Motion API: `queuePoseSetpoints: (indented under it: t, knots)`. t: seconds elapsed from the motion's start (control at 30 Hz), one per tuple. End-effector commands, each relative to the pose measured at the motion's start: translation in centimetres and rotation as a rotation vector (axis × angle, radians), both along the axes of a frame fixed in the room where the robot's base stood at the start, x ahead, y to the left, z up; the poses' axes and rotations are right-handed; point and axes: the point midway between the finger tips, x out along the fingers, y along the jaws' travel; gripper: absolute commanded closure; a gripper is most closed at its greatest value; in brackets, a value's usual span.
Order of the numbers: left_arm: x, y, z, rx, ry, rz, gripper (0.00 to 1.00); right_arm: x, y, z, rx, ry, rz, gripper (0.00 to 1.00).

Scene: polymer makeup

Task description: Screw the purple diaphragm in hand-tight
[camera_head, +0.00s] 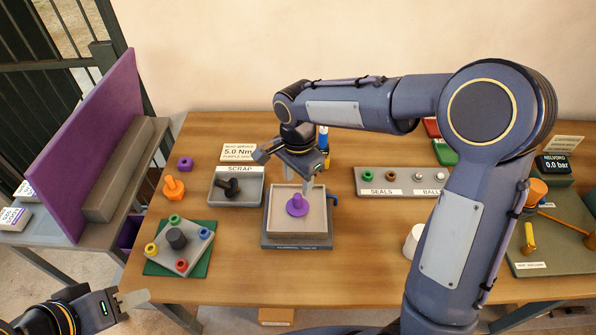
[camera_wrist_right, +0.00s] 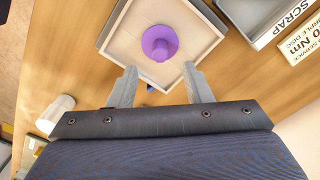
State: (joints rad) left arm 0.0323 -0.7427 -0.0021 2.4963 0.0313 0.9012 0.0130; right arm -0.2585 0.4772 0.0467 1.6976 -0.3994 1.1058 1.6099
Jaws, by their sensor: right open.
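The purple diaphragm (camera_head: 297,206), a round disc with a knob on top, sits in the pale square tray (camera_head: 314,233) on a dark base at the middle of the table. In the right wrist view the diaphragm (camera_wrist_right: 160,43) lies just beyond the fingertips, with the tray (camera_wrist_right: 205,53) around it. My right gripper (camera_head: 306,180) hangs above the tray, its fingers apart and empty; both fingers show in the wrist view (camera_wrist_right: 160,70). How deep the diaphragm sits is not visible. My left gripper (camera_head: 132,299) is off the table's front left corner, away from the diaphragm; its jaw gap is unclear.
A scrap tray (camera_head: 218,200) with a black part stands left of the pale tray. An orange part (camera_head: 173,188) and a purple nut (camera_head: 185,164) lie farther left. A grey block with coloured nuts (camera_head: 196,252) is front left. A seals and balls tray (camera_head: 365,190) is right.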

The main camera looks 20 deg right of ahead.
Motion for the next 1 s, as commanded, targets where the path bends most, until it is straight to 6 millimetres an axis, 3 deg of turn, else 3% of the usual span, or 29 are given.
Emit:
queuePoseSetpoints:
  t: [0.5, 0.9, 1.0]
  knots:
    - [0.0, 0.0, 1.0, 0.0, 0.0, 0.0, 0.64, 0.0, 0.0, -6.8, 0.0, 0.003, -0.001, 0.55]
    - [0.0, 0.0, 1.0, 0.0, 0.0, 0.0, 0.64, 0.0, 0.0, -7.7, 0.0, 0.0, 0.0, 0.55]
    - [0.0, 0.0, 1.0, 0.0, 0.0, 0.0, 0.64, 0.0, 0.0, -7.6, 0.0, 0.0, 0.0, 0.67]
